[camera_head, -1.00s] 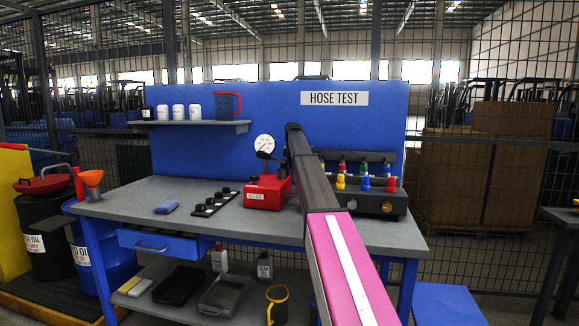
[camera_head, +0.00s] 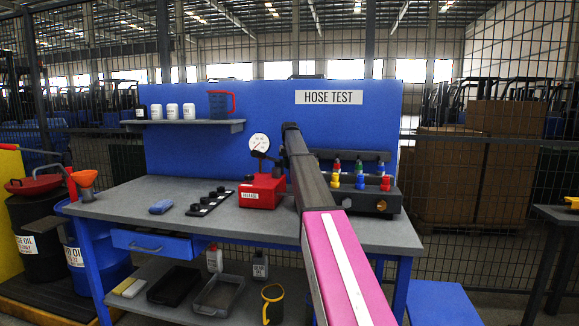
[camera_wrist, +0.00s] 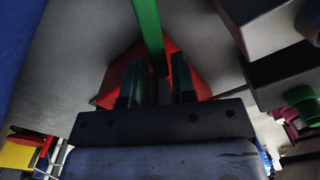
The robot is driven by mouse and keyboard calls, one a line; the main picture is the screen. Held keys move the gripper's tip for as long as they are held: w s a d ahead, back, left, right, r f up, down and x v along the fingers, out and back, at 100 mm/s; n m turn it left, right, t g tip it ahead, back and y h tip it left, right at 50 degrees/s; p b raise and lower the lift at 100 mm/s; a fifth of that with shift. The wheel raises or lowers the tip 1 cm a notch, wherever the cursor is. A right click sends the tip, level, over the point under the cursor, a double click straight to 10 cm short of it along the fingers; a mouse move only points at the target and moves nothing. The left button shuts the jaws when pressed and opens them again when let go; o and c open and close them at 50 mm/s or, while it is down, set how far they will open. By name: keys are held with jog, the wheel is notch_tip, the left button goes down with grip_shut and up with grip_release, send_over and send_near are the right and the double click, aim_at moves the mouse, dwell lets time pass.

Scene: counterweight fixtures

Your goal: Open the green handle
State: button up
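A green handle (camera_wrist: 147,25) shows as a long bar in the wrist view, running down from the top edge towards the gap between my fingers. Behind it is the red body (camera_wrist: 190,65) it seems to belong to. My gripper (camera_wrist: 158,78) is open, with its two dark fingers apart on either side of the bar's lower end; I cannot tell whether they touch it. In the head view, a red unit (camera_head: 262,191) sits on the grey bench (camera_head: 150,205) under a round gauge (camera_head: 259,143). My arm hides my gripper there, and I cannot make out the green handle.
A black block with coloured fittings (camera_head: 370,202) stands right of the red unit, close to my arm. A blue HOSE TEST panel (camera_head: 210,150) rises behind. The front left bench top is clear.

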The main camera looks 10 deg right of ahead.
jog(key=shift+o, duration=0.9)
jog(key=shift+r, duration=0.1)
notch_tip(320, 180, up, 11)
jog(key=shift+f, duration=0.2)
